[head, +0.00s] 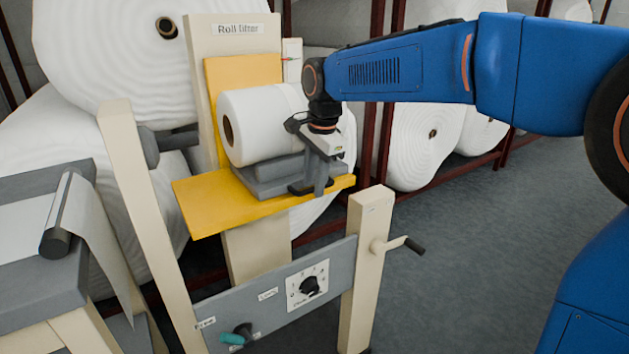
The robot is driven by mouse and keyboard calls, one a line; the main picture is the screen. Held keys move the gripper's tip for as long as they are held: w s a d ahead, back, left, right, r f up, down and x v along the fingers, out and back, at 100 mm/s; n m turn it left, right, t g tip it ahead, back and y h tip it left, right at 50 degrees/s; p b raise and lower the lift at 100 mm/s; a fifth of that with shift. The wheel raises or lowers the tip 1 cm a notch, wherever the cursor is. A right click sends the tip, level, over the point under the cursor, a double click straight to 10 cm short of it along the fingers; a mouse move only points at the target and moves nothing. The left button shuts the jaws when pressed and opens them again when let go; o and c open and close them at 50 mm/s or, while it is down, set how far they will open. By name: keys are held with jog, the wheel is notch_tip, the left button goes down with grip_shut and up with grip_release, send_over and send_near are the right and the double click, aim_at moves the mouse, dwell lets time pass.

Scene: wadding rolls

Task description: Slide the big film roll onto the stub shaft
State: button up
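The big film roll (262,118) is white and lies on its side in a grey cradle (268,180) on the yellow lifter platform (205,208). Its brown-rimmed core hole faces left. The grey stub shaft (180,140) sticks out to the right from a flange on the cream left post, left of the roll. A gap separates the shaft's tip from the roll's left end. My gripper (314,187) points down at the right end of the roll and cradle, partly covering them. Whether its fingers touch the roll or cradle cannot be told, nor how far they are apart.
A grey panel with a knob (310,286) and a teal-handled control (236,336) spans the front. A crank (405,245) juts from the right post. A table with a thin roller (57,240) stands left. Large white rolls fill the back. Floor at right is clear.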

jog(key=shift+c, duration=0.6)
grip_shut()
jog(key=s+a, duration=0.8)
jog(key=a, duration=0.4)
jog(key=shift+s+a, duration=0.3)
jog(key=shift+a, duration=0.1)
jog(key=shift+o, duration=0.6)
grip_release()
jog(key=shift+s+a, duration=0.1)
jog(key=shift+a, duration=0.05)
jog(key=shift+r, duration=0.15)
